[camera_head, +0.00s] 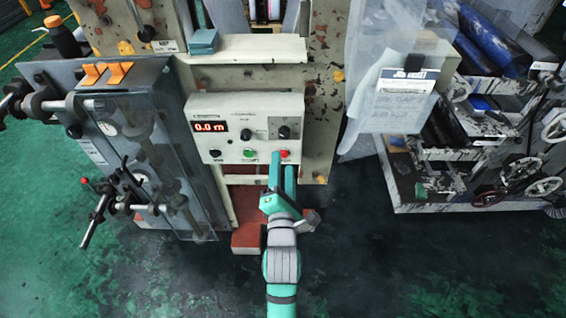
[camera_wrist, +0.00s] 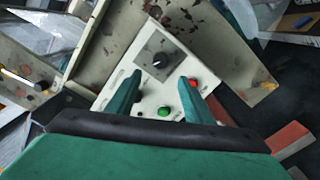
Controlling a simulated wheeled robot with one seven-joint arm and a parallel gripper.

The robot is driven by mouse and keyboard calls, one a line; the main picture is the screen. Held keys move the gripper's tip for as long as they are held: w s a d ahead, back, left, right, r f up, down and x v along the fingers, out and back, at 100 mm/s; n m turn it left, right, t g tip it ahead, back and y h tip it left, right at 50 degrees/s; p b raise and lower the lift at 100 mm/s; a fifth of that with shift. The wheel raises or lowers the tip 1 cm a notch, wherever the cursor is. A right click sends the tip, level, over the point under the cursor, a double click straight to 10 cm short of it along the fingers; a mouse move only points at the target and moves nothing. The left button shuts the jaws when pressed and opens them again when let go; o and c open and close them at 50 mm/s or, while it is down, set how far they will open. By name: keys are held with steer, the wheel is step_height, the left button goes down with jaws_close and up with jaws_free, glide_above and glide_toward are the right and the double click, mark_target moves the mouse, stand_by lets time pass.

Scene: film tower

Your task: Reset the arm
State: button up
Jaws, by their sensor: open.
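My arm reaches up from the bottom of the head view, and my gripper (camera_head: 282,158) is in front of the lower part of a cream control box (camera_head: 205,107). In the wrist view my gripper (camera_wrist: 158,84) shows two teal fingers spread apart with nothing between them. The box has a red display (camera_head: 208,127) reading 0.0 m, dark knobs, and a row of buttons. The green button (camera_head: 249,153) and red button (camera_head: 284,154) are visible. In the wrist view the red button (camera_wrist: 193,84) is by the right fingertip. I cannot tell whether they touch.
A clear-covered cabinet with a lever (camera_head: 97,218) stands at the left. A translucent sheet with a paper notice (camera_head: 404,100) hangs at the right. A rack with rollers and handwheels (camera_head: 543,187) stands beyond it. The green floor (camera_head: 370,265) at the front is free.

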stand_by(0.4)
steer(key=s+f+m+g, duration=0.1)
steer(key=s+f+m, duration=1.05)
steer(key=s, duration=0.45)
steer(key=s+f+m+g, duration=0.1)
steer(key=s+m, duration=1.1)
steer(key=s, duration=0.9)
steer(key=shift+s+f+g, duration=0.15)
steer(key=shift+f+g, duration=0.15)
steer(key=shift+f, duration=0.1)
steer(key=shift+d+m, duration=0.15)
steer(key=shift+m, duration=0.1)
